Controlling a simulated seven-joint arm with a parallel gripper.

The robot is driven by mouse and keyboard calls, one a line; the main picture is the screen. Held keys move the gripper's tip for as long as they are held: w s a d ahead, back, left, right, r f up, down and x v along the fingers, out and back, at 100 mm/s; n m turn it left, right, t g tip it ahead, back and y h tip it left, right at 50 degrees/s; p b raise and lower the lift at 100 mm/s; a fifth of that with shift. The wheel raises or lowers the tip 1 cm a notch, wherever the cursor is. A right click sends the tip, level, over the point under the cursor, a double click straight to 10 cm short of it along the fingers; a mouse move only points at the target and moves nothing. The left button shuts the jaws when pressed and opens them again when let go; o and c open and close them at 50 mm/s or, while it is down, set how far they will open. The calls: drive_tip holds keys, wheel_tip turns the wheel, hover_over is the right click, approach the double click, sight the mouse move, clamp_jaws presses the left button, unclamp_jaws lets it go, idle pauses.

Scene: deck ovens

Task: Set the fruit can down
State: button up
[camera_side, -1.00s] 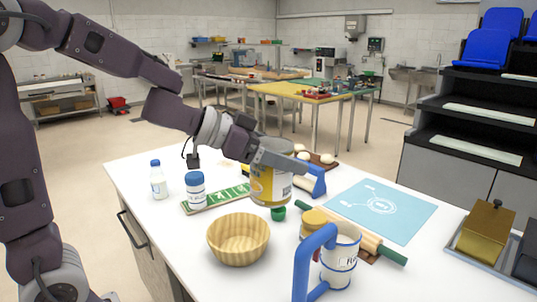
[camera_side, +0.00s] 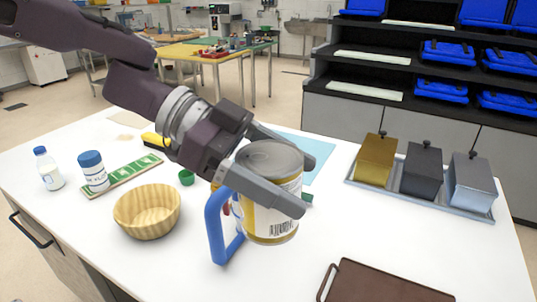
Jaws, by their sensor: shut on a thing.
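The fruit can (camera_side: 268,222) is a metal can with a grey lid and a yellow and white label with a barcode. My gripper (camera_side: 298,182) is shut on it, one finger on the near side and one on the far side. The can looks upright and appears held above the white table (camera_side: 320,265). Its underside is not clearly visible against the table. It hides part of the blue-handled thing (camera_side: 215,225) and most of what stands behind it.
A wooden bowl (camera_side: 147,212) stands left of the can. A white jar with a blue lid (camera_side: 93,172) and a small bottle (camera_side: 48,170) are at the far left. Lidded tins (camera_side: 421,170) sit on a tray at the right. A brown tray (camera_side: 385,287) lies at the front right.

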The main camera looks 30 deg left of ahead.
wheel_tip(320, 180, down, 23)
drive_tip(key=shift+a+r, duration=0.15)
idle(0.5)
drive_tip(key=shift+w+f, duration=0.15)
drive_tip(key=shift+f, duration=0.4)
drive_tip(key=o, duration=2.1)
drive_tip(key=shift+o, duration=0.2)
